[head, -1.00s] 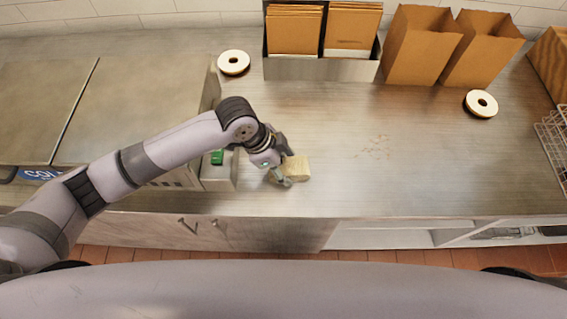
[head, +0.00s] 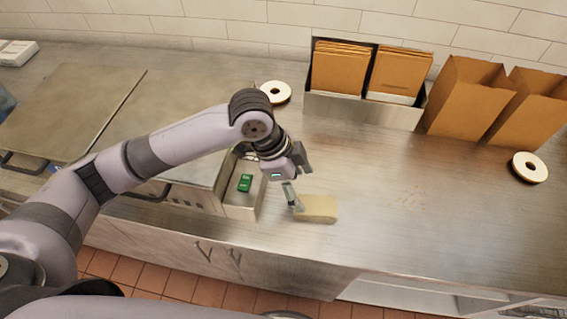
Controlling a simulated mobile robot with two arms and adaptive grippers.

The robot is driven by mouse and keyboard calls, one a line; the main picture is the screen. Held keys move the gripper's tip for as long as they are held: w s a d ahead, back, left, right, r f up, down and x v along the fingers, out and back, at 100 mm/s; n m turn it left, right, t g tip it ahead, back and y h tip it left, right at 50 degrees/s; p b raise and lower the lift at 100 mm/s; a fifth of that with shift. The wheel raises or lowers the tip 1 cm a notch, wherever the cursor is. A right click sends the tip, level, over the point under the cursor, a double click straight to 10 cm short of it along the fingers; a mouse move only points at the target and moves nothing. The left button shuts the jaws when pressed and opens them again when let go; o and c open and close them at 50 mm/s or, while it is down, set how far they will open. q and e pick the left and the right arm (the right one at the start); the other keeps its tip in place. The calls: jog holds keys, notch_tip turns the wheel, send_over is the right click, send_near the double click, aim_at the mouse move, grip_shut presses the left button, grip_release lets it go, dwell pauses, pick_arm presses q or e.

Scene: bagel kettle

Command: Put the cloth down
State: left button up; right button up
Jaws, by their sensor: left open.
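The cloth (head: 318,209) is a small folded pale yellow block. It lies on the steel counter near the front edge, right of the metal bin. My left gripper (head: 300,183) is open, just above and left of the cloth. One finger is beside the cloth's left end; whether it touches cannot be told. My right gripper is not in view.
Paper bags (head: 468,98), a metal holder of brown packets (head: 362,109) and two tape rolls (head: 276,92) (head: 529,167) stand farther back. The counter's middle is clear.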

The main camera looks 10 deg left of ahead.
pick_arm(q)
jog(key=b+v, duration=0.1)
jog(key=v, duration=0.9)
